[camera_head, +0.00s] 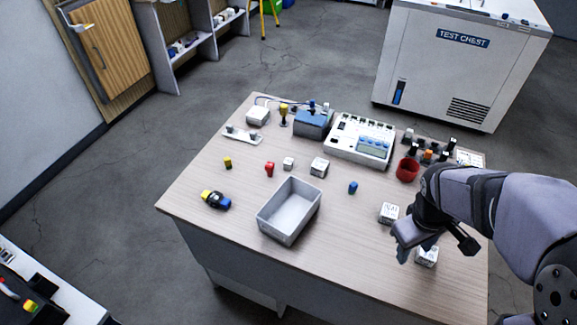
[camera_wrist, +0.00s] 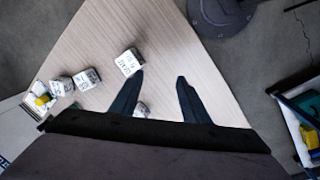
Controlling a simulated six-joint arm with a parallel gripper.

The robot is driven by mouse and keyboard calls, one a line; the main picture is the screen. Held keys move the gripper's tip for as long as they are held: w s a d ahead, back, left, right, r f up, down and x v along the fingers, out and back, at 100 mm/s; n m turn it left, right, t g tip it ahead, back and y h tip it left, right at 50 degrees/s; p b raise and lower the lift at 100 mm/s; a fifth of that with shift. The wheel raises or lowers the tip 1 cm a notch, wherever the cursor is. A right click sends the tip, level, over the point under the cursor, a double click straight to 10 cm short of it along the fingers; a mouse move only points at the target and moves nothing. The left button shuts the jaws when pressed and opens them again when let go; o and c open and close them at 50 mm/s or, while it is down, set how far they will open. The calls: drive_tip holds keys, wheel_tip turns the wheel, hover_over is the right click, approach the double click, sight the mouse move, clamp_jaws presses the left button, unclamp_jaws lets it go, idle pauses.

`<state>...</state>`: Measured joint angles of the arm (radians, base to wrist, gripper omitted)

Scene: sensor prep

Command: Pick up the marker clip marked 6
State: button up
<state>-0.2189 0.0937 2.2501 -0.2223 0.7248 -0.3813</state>
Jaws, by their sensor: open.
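Several small pieces lie on the table (camera_head: 330,225): a yellow one (camera_head: 227,163), a red one (camera_head: 269,169), a blue one (camera_head: 352,187). White blocks with dark print stand at the middle (camera_head: 319,166) and right (camera_head: 388,212). No 6 can be read, so I cannot tell which piece is the marker clip marked 6. My gripper (camera_wrist: 160,78) is open over the table's right part, with nothing between its fingertips. In the wrist view a printed white block (camera_wrist: 129,62) is beside the left fingertip. In the head view another white block (camera_head: 428,258) is partly hidden by my gripper.
A grey open bin (camera_head: 266,222) stands near the front edge, with a black, yellow and blue item (camera_head: 215,200) to its left. A red cup (camera_head: 407,169), a white instrument (camera_head: 345,150) and a blue box (camera_head: 313,125) stand along the back. The front middle is clear.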

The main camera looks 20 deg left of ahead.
drive_tip(key=w+a+f+n+t+b, duration=0.1)
drive_tip(key=w+a+n+t, duration=0.1)
drive_tip(key=w+a+n, duration=0.65)
drive_tip(key=n+t+y+b, duration=0.25)
drive_tip(key=n+t, duration=0.35)
drive_tip(key=n, duration=1.3)
approach(289, 159)
drive_tip(key=w, duration=0.1)
drive_tip(key=shift+h, duration=0.35)
drive_tip(key=shift+s+a+f+p+x, duration=0.15)
drive_tip(key=shift+p+x, duration=0.15)
drive_tip(key=shift+x, duration=1.5)
drive_tip(key=shift+s+a+f+p+x, duration=0.1)
drive_tip(key=shift+p+x, duration=0.2)
drive_tip(key=shift+x, duration=1.55)
clamp_jaws()
